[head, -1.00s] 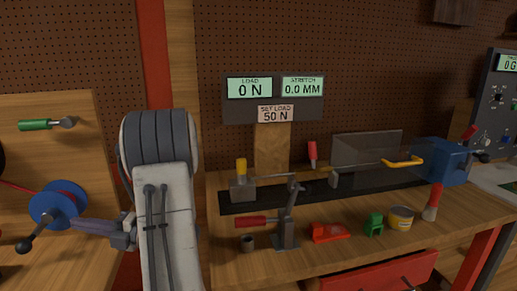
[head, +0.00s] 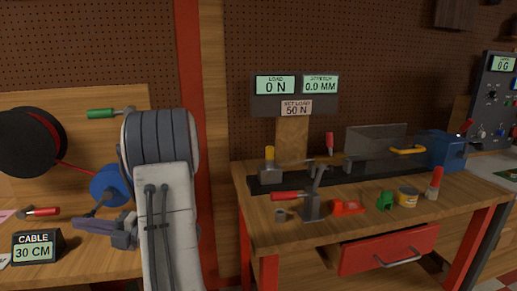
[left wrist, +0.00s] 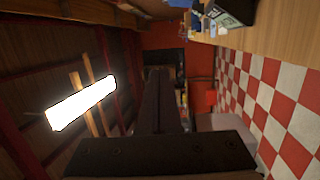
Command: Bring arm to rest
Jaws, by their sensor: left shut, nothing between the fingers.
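My left arm stands upright in the left half of the head view. Its gripper (head: 80,225) points left over the left bench, in front of the blue spool (head: 110,185). The fingers are together with nothing held. In the left wrist view the dark fingers (left wrist: 158,85) are closed side by side, with open room, a checkered floor and a bright lamp beyond. My right gripper is not in view.
A CABLE 30 CM display (head: 37,247) and a red-handled tool (head: 38,212) are on the left bench near my gripper. The right workbench (head: 340,228) carries a red-handled clamp (head: 312,200), a green piece (head: 385,200) and a blue vise (head: 445,150).

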